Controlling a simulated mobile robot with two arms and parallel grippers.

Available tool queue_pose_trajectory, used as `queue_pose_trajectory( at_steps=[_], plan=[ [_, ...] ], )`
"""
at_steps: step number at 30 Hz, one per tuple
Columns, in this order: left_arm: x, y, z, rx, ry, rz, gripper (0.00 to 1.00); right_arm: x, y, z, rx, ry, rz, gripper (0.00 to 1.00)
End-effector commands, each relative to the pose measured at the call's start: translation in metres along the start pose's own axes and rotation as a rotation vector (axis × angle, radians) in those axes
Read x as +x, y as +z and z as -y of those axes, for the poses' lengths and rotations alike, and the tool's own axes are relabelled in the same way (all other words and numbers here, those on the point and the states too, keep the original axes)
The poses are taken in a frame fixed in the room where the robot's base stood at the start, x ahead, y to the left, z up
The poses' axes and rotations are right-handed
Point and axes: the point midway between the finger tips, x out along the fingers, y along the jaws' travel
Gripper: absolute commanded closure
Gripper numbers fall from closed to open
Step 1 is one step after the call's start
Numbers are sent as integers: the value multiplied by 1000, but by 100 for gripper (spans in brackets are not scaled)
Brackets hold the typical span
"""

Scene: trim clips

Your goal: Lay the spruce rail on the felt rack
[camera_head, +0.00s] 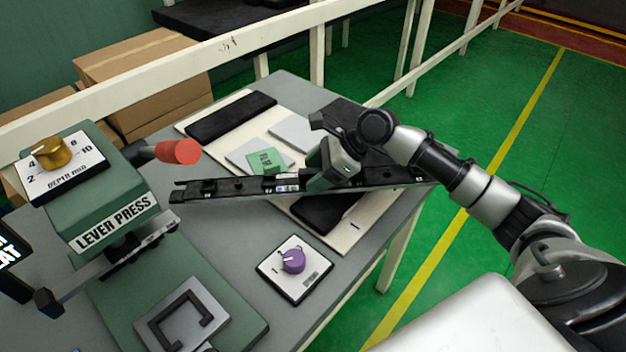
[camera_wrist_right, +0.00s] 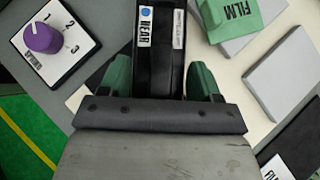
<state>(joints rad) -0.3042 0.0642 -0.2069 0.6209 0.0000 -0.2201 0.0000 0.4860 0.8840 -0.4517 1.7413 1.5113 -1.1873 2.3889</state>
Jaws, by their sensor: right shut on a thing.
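A long black rail (camera_head: 225,190) lies across the picture in the head view, above a cream board with dark felt pads (camera_head: 342,241). I take the board for the felt rack. My right gripper (camera_head: 325,176) is shut on the rail right of its middle. One dark pad (camera_head: 230,116) lies beyond the rail and another (camera_head: 325,210) on the near side, partly covered. I cannot tell the gap below the rail. My left gripper is not in view.
A green lever press (camera_head: 105,200) with a red-tipped handle (camera_head: 178,152) stands at the left, close to the rail's left end. A purple knob (camera_head: 293,260) sits in front. A green "FILM" block (camera_head: 265,160) and grey plates lie on the board. Green floor is open at right.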

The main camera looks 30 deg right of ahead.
Motion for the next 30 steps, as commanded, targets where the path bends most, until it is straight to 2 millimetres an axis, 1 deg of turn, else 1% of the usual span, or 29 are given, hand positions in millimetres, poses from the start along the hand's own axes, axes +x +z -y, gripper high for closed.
queue_pose_trajectory(
  at_steps=[3, 6, 12, 13, 17, 26, 29, 30],
  plan=[
    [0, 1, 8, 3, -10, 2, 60, 13, -12, 0, 3, 2, -1, 70],
    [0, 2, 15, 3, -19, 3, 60, 21, -21, 0, 2, 1, 1, 69],
    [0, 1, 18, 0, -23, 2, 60, 22, -23, 0, 0, 1, -3, 70],
    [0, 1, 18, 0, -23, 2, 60, 23, -24, -1, 1, 2, -5, 32],
    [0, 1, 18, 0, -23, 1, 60, 22, -23, -1, 1, 2, -3, 12],
    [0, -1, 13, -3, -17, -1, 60, 20, -22, 0, 0, 0, -2, 11],
    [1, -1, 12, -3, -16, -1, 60, 12, -23, 0, 0, -1, -3, 11],
    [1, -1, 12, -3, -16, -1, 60, 7, -23, 0, 0, -1, -2, 11]
  ],
)
